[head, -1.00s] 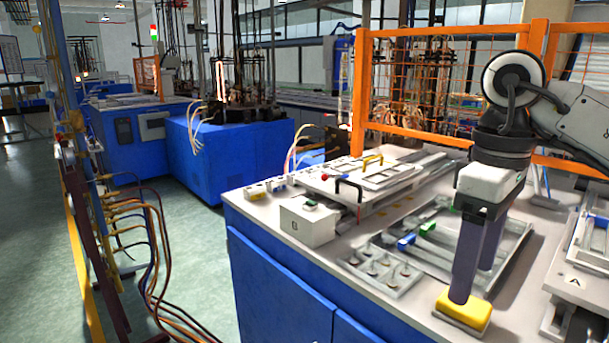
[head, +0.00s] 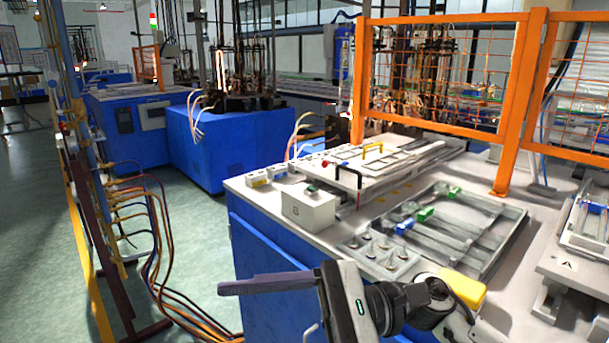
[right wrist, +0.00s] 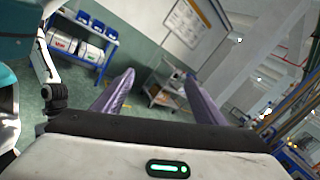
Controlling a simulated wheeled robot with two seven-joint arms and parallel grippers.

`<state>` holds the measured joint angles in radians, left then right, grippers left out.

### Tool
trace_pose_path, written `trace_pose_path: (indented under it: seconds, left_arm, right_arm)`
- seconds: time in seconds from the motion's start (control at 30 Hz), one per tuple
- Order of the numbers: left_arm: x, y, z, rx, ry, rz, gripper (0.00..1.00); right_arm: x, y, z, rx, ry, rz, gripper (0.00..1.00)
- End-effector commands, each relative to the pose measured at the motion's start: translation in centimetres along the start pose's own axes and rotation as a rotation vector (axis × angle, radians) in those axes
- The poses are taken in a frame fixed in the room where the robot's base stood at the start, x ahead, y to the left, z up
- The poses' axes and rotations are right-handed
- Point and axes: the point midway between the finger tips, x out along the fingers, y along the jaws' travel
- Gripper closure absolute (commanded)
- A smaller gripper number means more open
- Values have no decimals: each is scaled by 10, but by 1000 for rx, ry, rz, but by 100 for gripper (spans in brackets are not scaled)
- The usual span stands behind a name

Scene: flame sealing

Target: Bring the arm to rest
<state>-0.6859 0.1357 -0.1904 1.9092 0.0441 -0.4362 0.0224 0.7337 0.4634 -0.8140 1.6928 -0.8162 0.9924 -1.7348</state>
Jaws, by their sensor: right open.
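My right gripper (head: 228,288) is low in the head view, in front of the blue bench's front face. Its purple fingers point to the left and overlap in this view. The arm comes in from the lower right. In the right wrist view the two fingers of the gripper (right wrist: 158,78) stand wide apart, with nothing between them. Behind them are the floor and a distant shelf. My left gripper is in neither view.
A yellow block (head: 462,289) sits near the bench's front edge, close behind my right arm. The bench top holds a metal tray (head: 490,256) with glass parts and a white box marked B (head: 308,210). An orange fence (head: 509,160) stands behind. Open floor (head: 195,240) lies left.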

Motion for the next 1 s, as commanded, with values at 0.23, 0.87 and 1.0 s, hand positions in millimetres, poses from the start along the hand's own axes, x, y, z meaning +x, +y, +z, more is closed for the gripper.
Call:
trace_pose_path:
  seconds: [0.23,0.87,1.0]
  left_arm:
    - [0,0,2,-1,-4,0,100]
    - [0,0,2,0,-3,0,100]
    - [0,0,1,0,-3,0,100]
  right_arm:
    - [-47,-40,-43,960,-442,-562,35]
    - [-233,241,-292,-1779,1533,1189,35]
    - [-237,302,-301,-1519,1494,1096,35]
